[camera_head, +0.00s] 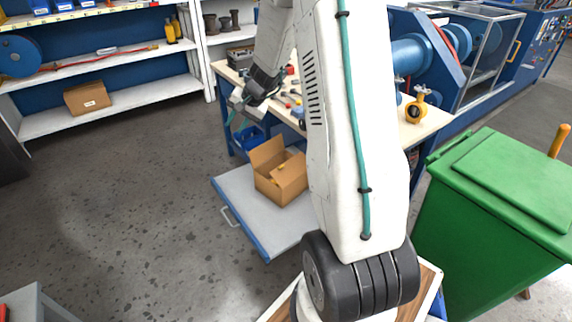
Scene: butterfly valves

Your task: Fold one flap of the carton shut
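The open carton (281,191) is a brown cardboard box standing on a low grey platform with a blue edge (240,200). A flap at its back left stands up. Something small and yellow shows at the carton's opening. The carton's right side is partly hidden behind my arm, so I cannot make out every flap. My gripper (238,108) is above and to the left of the carton, apart from it, in front of the workbench. It is small and seen at an angle, so its opening is unclear.
A workbench (437,116) with tools and a yellow valve (416,107) stands behind. A blue bin (250,139) is behind the carton. A green container (490,215) is at the right. Shelves (120,105) with a closed box (87,97) line the back left.

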